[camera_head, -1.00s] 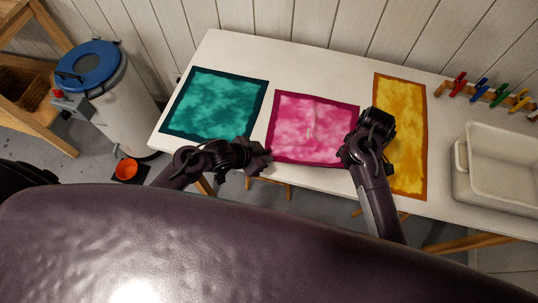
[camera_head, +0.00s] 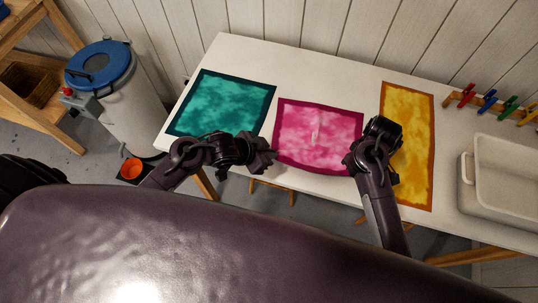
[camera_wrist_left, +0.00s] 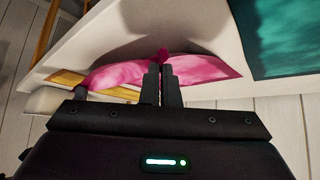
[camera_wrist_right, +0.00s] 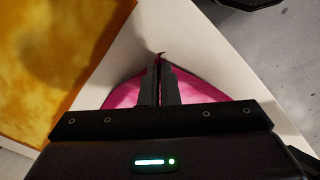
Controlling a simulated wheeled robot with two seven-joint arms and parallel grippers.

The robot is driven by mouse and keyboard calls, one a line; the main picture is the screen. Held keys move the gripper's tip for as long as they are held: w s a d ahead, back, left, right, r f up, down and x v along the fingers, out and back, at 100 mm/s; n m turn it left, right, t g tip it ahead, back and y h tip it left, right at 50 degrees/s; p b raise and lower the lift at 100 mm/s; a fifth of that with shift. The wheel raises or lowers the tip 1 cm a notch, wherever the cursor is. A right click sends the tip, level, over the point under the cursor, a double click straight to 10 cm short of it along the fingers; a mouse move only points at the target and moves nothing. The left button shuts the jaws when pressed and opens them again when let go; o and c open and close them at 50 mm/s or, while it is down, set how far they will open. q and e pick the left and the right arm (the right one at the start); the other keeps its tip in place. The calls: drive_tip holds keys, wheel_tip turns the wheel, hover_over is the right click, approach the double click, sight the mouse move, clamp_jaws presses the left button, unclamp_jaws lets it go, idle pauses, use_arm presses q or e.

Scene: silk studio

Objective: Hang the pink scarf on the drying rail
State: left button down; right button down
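The pink scarf (camera_head: 318,135), with a darker magenta border, lies on the white table between two other cloths. My left gripper (camera_head: 273,156) is at its near left corner; in the left wrist view the fingers (camera_wrist_left: 161,68) are shut with a bit of pink cloth (camera_wrist_left: 200,68) at their tips. My right gripper (camera_head: 352,164) is at the near right corner; in the right wrist view its fingers (camera_wrist_right: 159,68) are shut with the scarf's edge (camera_wrist_right: 125,93) between them. The near right corner is partly hidden by my right arm. No drying rail is clearly in view.
A teal cloth (camera_head: 222,104) lies to the left and a yellow cloth (camera_head: 408,125) to the right on the table (camera_head: 290,65). A wooden strip with coloured pegs (camera_head: 488,100) and a pale tub (camera_head: 480,192) are at the right. A blue-lidded drum (camera_head: 100,62) stands left of the table.

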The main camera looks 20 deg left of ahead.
idle(0.3)
